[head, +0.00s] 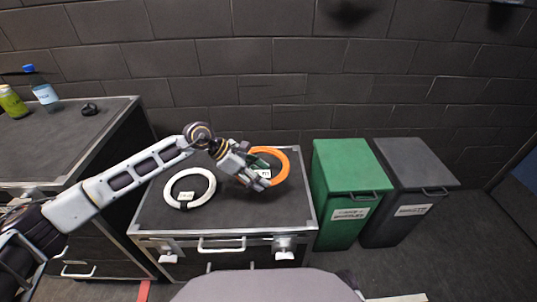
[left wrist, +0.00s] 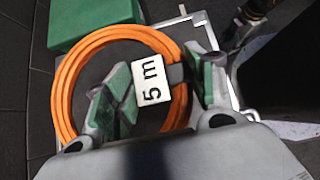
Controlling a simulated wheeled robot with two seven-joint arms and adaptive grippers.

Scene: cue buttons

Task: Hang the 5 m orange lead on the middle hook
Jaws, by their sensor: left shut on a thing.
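The orange lead (head: 284,163) is a round coil at the back right of the grey case top. Its white tag reads 5 m in the left wrist view (left wrist: 151,80), where the orange coil (left wrist: 65,95) surrounds the fingertips. My left gripper (head: 256,178) reaches over the coil's near left side, its green-padded fingers (left wrist: 160,88) on either side of the tag and a dark strap. It is shut on the lead; the exact contact is partly hidden. No hook shows. Part of what looks like my right gripper (left wrist: 240,32) shows at the wrist view's upper right, its jaws unclear.
A white coil (head: 189,188) with a small tag lies left on the case (head: 150,215). A green bin (head: 345,170) and a dark grey bin (head: 410,165) stand to the right. Bottles (head: 45,97) stand on the left bench (head: 60,140). A block wall is behind.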

